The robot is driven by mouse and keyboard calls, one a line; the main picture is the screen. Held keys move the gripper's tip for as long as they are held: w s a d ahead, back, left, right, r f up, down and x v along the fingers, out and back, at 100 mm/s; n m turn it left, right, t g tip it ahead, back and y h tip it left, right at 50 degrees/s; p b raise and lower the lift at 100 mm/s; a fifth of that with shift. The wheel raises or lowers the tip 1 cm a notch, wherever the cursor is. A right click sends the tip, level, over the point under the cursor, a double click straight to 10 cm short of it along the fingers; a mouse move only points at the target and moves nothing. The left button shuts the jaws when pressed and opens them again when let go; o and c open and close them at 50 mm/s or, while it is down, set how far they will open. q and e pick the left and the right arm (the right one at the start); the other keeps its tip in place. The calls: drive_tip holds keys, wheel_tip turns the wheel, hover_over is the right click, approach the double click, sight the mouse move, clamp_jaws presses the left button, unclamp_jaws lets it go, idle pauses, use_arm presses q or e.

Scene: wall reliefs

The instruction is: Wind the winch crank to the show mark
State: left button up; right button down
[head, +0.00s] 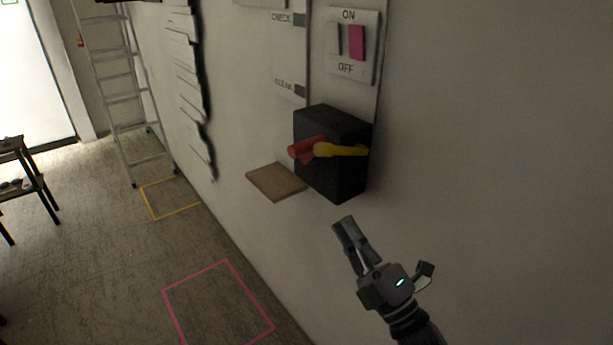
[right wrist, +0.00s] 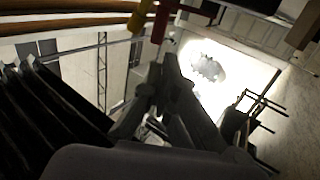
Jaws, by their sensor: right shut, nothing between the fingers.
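The winch is a black box (head: 332,180) on the wall in the head view. Its crank has a yellow arm (head: 342,151) and a red handle (head: 304,149) that points out to the left. My right gripper (head: 345,223) is below the box, apart from the crank, with its fingers shut and empty. In the right wrist view, the shut fingers (right wrist: 165,70) show in the middle, and red and yellow parts show above them near the top edge. No mark reading "show" can be made out. My left gripper is not in view.
A small brown ledge (head: 276,182) sticks out left of the box. A switch panel (head: 351,47) marked ON and OFF, with a pink piece, is above it. A ladder (head: 117,95) leans at the left. Pink (head: 219,305) and yellow outlines mark the open floor.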

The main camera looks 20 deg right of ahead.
sight(304, 152)
drive_tip(key=p+x, duration=0.5)
drive_tip(key=x, duration=0.8)
drive_tip(key=shift+w, duration=0.45)
drive_tip(key=shift+a, duration=0.1)
drive_tip(key=shift+r+p, duration=0.1)
drive_tip(key=shift+p, duration=0.2)
drive_tip(key=r+g+p, duration=0.1)
drive_tip(key=r+p, duration=0.1)
drive_tip(key=p, duration=0.3)
drive_tip(key=shift+w+h, duration=0.15)
drive_tip(key=shift+h, duration=0.15)
drive_tip(key=shift+w+a+r+g, duration=0.1)
drive_tip(key=shift+w+g, duration=0.1)
drive_tip(key=shift+g, duration=0.1)
drive_tip(key=shift+w+a+r, duration=0.1)
drive_tip(key=shift+w, duration=0.15)
